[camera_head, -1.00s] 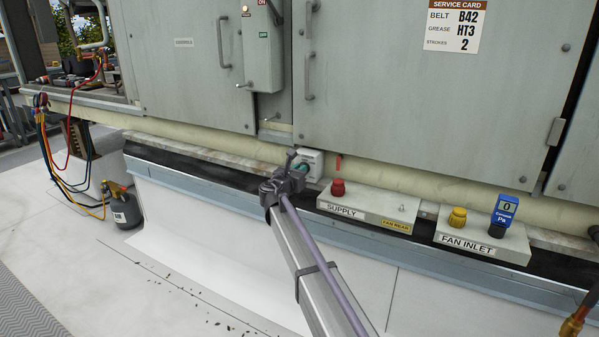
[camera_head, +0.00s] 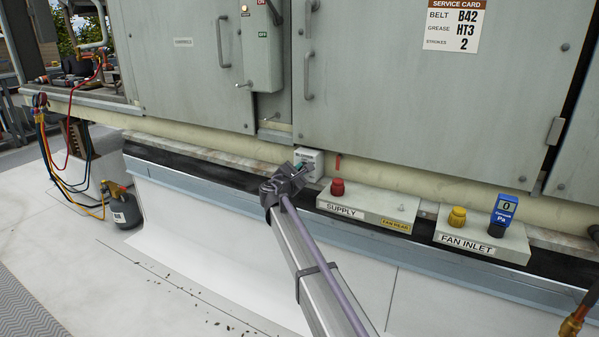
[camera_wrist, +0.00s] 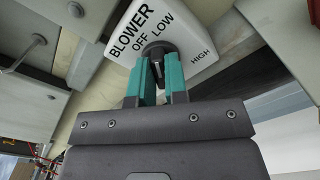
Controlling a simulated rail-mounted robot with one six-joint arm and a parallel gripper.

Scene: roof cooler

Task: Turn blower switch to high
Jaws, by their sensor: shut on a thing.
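The blower switch box (camera_wrist: 185,35) is white, with the words BLOWER, OFF, LOW and HIGH around a dark round knob (camera_wrist: 157,52). In the head view the box (camera_head: 310,160) sits low on the cooler, left of the SUPPLY block. My gripper (camera_wrist: 159,75) has green fingers, one on each side of the knob's dark handle, and is shut on it. The fingers hide part of the knob. The handle's tip seems to lie near the OFF and LOW words, but I cannot tell its exact setting. In the head view my gripper (camera_head: 299,168) covers the knob.
The SUPPLY block (camera_head: 372,203) with a red cap (camera_head: 338,187) stands close to the right. The FAN INLET block (camera_head: 482,240) with a yellow cap and blue gauge (camera_head: 504,210) is farther right. A lever box (camera_head: 262,50) hangs above.

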